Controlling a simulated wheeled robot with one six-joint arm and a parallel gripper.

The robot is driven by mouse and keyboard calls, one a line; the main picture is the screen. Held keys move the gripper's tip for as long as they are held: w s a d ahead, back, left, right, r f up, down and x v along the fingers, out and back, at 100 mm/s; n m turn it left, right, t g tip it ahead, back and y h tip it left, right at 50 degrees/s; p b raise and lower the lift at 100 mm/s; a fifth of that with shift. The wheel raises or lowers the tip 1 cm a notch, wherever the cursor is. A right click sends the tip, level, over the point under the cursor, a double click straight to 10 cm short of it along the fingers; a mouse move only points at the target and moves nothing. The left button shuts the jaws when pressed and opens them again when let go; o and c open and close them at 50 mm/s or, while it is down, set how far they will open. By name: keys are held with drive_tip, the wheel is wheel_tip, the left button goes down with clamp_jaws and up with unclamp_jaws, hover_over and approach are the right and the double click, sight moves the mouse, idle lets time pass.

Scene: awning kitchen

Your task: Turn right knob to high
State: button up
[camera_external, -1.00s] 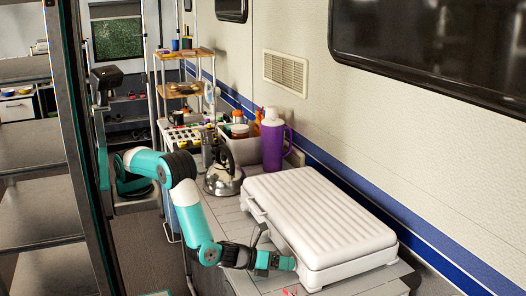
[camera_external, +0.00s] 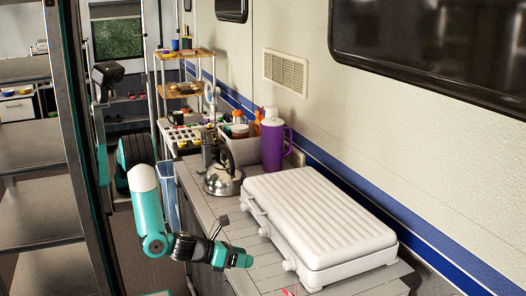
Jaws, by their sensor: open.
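The white stove (camera_external: 318,222) is a case with a closed, ribbed lid on the grey slatted counter. The right knob's pointer and markings are too small to read. My gripper (camera_external: 247,261) is low over the counter, left of the right knob and apart from it, pointing toward the stove. Its jaws are open and hold nothing visible; the gap between them is hard to make out from here.
A steel kettle (camera_external: 223,178) and a purple jug (camera_external: 272,146) stand behind the stove's far end. A handle (camera_external: 254,206) sticks out of the stove's front side. The wall is close along its back. Small red items (camera_external: 289,292) lie at the bottom edge.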

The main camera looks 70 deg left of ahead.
drive_tip(key=w+a+r+n+g+y, duration=0.2)
drive_tip(key=w+a+r+n, duration=0.2)
drive_tip(key=a, duration=0.5)
drive_tip(key=w+a+r+n+g+y, duration=0.2)
drive_tip(key=w+a+r+n+y, duration=0.1)
drive_tip(key=a+n, duration=0.5)
drive_tip(key=w+a+r+n+g+y, duration=0.1)
drive_tip(key=w+a+r+n+y, duration=0.2)
drive_tip(key=a, duration=0.8)
drive_tip(key=shift+w+a+r+n+g+p, duration=0.35)
drive_tip(key=shift+w+r+n, duration=0.65)
drive_tip(key=shift+w+n, duration=0.55)
drive_tip(key=m+t+h+b, duration=0.2)
drive_tip(key=m+t+h, duration=0.4)
drive_tip(key=m, duration=1.3)
approach(284, 265)
drive_tip(key=p+x, duration=0.1)
drive_tip(key=x, duration=0.9)
drive_tip(key=shift+d+r, duration=0.1)
